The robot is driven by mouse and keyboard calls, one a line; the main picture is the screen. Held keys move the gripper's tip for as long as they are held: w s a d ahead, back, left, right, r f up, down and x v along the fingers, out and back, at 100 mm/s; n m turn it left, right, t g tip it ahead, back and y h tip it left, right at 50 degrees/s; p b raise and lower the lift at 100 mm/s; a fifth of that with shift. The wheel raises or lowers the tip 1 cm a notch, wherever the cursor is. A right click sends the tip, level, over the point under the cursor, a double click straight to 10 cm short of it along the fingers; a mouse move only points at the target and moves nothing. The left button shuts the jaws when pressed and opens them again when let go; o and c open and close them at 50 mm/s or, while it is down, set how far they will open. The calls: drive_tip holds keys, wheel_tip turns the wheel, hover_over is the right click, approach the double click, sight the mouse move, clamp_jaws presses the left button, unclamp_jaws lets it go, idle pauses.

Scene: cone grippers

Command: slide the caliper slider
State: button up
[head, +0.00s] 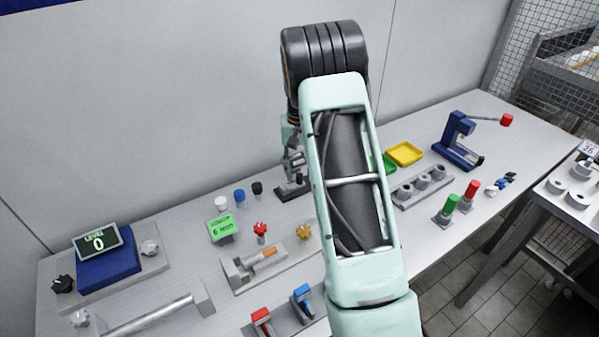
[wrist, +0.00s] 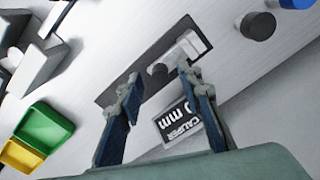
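In the head view, the dark caliper base (head: 290,191) stands near the wall, partly covered by my arm. My gripper (wrist: 160,74) is open in the wrist view, with its two blue-grey fingers apart. The knob appears between the fingertips; I cannot tell whether they touch it. My gripper (head: 294,158) is small and partly hidden in the head view.
White (head: 221,203), blue (head: 239,196) and black (head: 257,188) knobs stand left of the caliper. Green (wrist: 44,126) and yellow (wrist: 20,158) trays are on the other side. The wall is close behind.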

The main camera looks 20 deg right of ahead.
drive_tip(key=shift+f, duration=0.4)
drive_tip(key=shift+c, duration=0.5)
clamp_jaws()
